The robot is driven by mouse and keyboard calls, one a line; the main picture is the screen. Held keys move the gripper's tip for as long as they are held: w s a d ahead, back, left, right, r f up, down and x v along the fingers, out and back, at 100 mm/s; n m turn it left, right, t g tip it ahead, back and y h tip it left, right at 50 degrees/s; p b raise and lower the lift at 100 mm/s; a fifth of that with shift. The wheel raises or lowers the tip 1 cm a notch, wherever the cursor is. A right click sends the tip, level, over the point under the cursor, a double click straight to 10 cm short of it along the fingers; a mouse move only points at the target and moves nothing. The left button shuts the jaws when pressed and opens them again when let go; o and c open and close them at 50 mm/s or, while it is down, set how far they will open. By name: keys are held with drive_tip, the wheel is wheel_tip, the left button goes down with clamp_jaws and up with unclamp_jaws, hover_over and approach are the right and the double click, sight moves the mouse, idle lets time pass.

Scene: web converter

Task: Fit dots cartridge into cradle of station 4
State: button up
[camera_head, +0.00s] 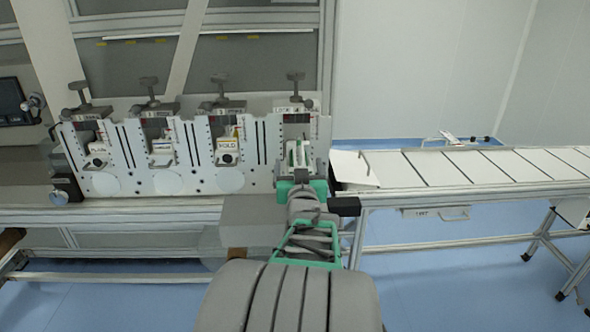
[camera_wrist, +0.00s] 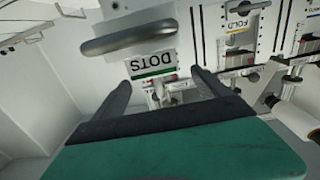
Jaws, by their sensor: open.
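The dots cartridge, with a white "DOTS" label and green stripe (camera_wrist: 152,66), shows upside down in the wrist view, just beyond my fingertips. A grey bar-shaped handle (camera_wrist: 128,38) shows beside the label. My gripper (camera_wrist: 162,80) is open, its two dark fingers apart with nothing visibly clamped between them. In the head view my gripper (camera_head: 298,166) is in front of station 4 (camera_head: 297,108), the rightmost bay. My gripper and wrist hide much of that bay's lower part, so I cannot tell how the cartridge sits in the cradle.
Three other stations stand to the left, including the bay with the "FOLD" cartridge (camera_head: 228,146). Grey clamp knobs (camera_head: 220,82) top the bays. A conveyor with white panels (camera_head: 480,166) runs to the right. A grey block (camera_head: 252,220) is below left of my gripper.

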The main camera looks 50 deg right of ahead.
drive_tip(key=p+x, duration=0.1)
drive_tip(key=x, duration=0.5)
drive_tip(key=shift+d+p, duration=0.4)
drive_tip(key=shift+c, duration=0.5)
clamp_jaws()
